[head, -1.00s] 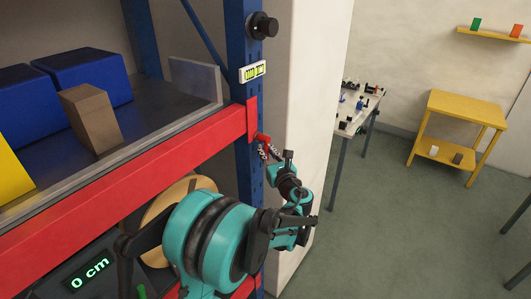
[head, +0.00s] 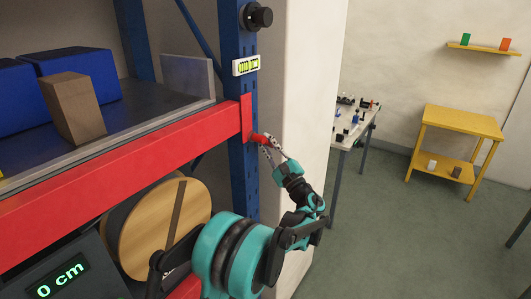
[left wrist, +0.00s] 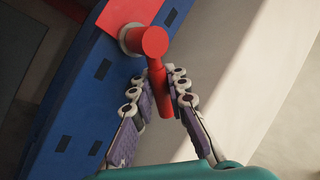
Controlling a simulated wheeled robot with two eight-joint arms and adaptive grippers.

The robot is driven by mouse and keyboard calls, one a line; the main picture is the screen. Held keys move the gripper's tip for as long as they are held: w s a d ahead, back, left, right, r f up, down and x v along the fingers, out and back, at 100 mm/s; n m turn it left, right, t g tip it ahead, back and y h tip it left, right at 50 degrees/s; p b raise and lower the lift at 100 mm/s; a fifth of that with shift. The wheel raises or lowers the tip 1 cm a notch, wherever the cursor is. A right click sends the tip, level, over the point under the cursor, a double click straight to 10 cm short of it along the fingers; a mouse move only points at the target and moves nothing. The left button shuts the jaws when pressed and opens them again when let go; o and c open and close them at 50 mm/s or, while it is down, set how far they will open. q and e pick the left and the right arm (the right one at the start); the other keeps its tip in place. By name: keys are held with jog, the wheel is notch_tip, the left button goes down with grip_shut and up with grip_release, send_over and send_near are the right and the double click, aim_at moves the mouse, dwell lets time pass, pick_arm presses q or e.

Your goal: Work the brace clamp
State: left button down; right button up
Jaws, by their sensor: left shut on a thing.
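The brace clamp has a red handle (head: 260,138) on the blue upright post (head: 240,185), beside the end of the red beam. In the left wrist view, its round red head sits on a pale collar, with a red lever (left wrist: 157,82) hanging from it, tilted slightly. My left gripper (head: 270,147) is at this handle. In the left wrist view its two linked fingers (left wrist: 160,84) lie on either side of the lever, shut on it. The lever's end shows between the fingers. My right gripper is not in view.
The red beam (head: 110,165) carries a shelf with blue boxes (head: 80,70) and a brown block (head: 72,108). A black knob (head: 257,17) and a green-lit gauge (head: 246,65) are on the post above. A pale wall (head: 305,110) stands close to the right. Open floor (head: 385,230) lies beyond.

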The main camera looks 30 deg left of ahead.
pick_arm(q)
jog(key=shift+w+r+n+g+y+b, duration=0.1)
jog(key=shift+r+n+g+y+b, duration=0.1)
jog(key=shift+n+g+y, duration=0.55)
jog(key=shift+w+r+n+g+y+b, duration=0.15)
jog(key=shift+n+g, duration=0.15)
jog(key=shift+n, duration=0.8)
jog(key=shift+w+r+n+g+y+b, duration=0.1)
jog(key=shift+r+n+g+y+b, duration=0.15)
jog(key=shift+n+g, duration=0.5)
jog(key=shift+n, duration=0.4)
jog(key=c, duration=1.5)
grip_release()
jog(key=shift+y, duration=0.25)
jog(key=shift+o, duration=0.2)
jog(key=shift+d, duration=0.1)
jog(key=v, duration=1.2)
jog(key=shift+s, duration=0.1)
